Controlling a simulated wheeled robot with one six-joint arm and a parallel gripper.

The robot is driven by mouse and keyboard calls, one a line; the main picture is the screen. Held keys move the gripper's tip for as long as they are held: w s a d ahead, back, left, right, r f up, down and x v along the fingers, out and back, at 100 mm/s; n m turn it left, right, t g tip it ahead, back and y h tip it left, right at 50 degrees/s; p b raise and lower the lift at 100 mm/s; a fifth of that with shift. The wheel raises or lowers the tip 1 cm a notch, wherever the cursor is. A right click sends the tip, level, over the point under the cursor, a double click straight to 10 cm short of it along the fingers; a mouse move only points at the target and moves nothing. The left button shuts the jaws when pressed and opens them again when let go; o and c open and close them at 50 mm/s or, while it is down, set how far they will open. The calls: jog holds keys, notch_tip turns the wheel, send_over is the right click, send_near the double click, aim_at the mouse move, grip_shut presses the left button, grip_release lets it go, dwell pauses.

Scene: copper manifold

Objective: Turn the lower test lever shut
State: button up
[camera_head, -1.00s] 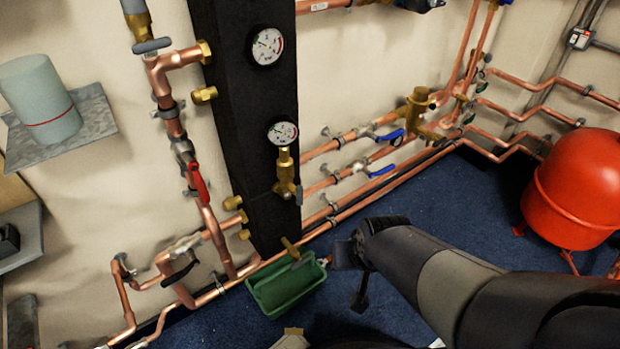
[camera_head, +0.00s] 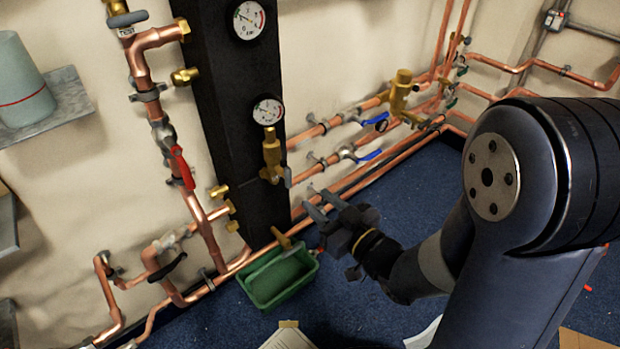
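My gripper (camera_head: 321,205) is in front of the lower pipes, right of the black column. Its two grey fingers are apart with nothing seen between them. A brass valve (camera_head: 271,155) hangs below the lower gauge, with a small grey lever (camera_head: 287,177) on its right side, pointing down. The gripper is below and to the right of this lever, apart from it. Another grey lever (camera_head: 128,18) lies across a pipe at the top left, above a tag reading TEST. I cannot read a label at the lower lever.
A green tray (camera_head: 310,270) is on the blue floor below the column. A red-handled valve (camera_head: 181,165), a black lever (camera_head: 168,268) and blue levers (camera_head: 370,156) sit on nearby copper pipes. The lower gauge (camera_head: 268,111) is on the column. My arm covers the right side.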

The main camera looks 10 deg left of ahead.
aim_at(291, 178)
jog(key=shift+y, duration=0.4)
jog(key=x, duration=0.5)
jog(key=b+x, duration=0.1)
jog(key=x, duration=0.4)
jog(key=shift+a+r, duration=0.15)
jog(key=shift+a, duration=0.3)
grip_shut()
